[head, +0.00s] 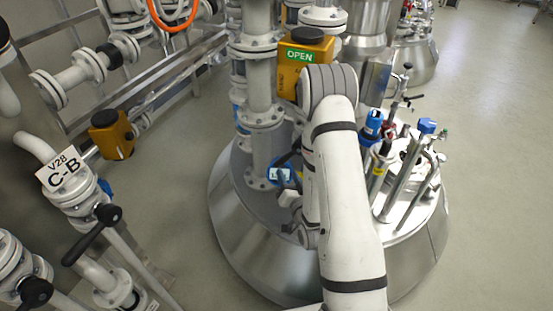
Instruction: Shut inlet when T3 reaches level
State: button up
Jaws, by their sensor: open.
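My gripper (287,165) is largely hidden beside and behind my white arm, above the lid of a steel vessel (233,235); what shows is dark and close to a small blue-framed display (279,174). The display's reading is too small to make out, and I cannot tell whether the gripper touches anything. A yellow actuator box (291,68) with a green OPEN sign (299,56) sits by the pipework behind my arm. No T3 label is readable. A thick white flanged pipe (259,70) comes down onto the vessel lid.
At left, a valve tagged V28 C-B (66,172) has a black lever (92,232). A yellow box (111,134) and an orange hose (172,22) are near the rail. Fittings with a blue cap (426,125) crowd the lid's right side. Floor (490,130) is clear at right.

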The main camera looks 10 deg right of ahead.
aim_at(282, 164)
jog(key=shift+s+f+t, duration=0.1)
jog(key=shift+f+t, duration=0.1)
jog(key=shift+t, duration=0.1)
jog(key=w+b, duration=0.1)
jog(key=b, duration=0.3)
jog(key=w+b, duration=0.1)
jog(key=b, duration=0.2)
jog(key=shift+a+f+b, duration=0.15)
jog(key=shift+f+b, duration=0.05)
jog(key=shift+b, duration=0.15)
jog(key=b, duration=0.3)
jog(key=shift+w, duration=0.25)
jog(key=w+b, duration=0.1)
jog(key=b, duration=0.1)
jog(key=w+b, duration=0.1)
jog(key=b, duration=0.2)
jog(key=shift+w+a+r, duration=0.15)
jog(key=shift+w+r, duration=0.05)
jog(key=shift+w, duration=0.15)
jog(key=shift+w+r+p, duration=0.15)
jog(key=shift+w+p, duration=0.2)
jog(key=shift+w, duration=0.3)
jog(key=shift+w+a, duration=0.1)
jog(key=shift+w, duration=0.5)
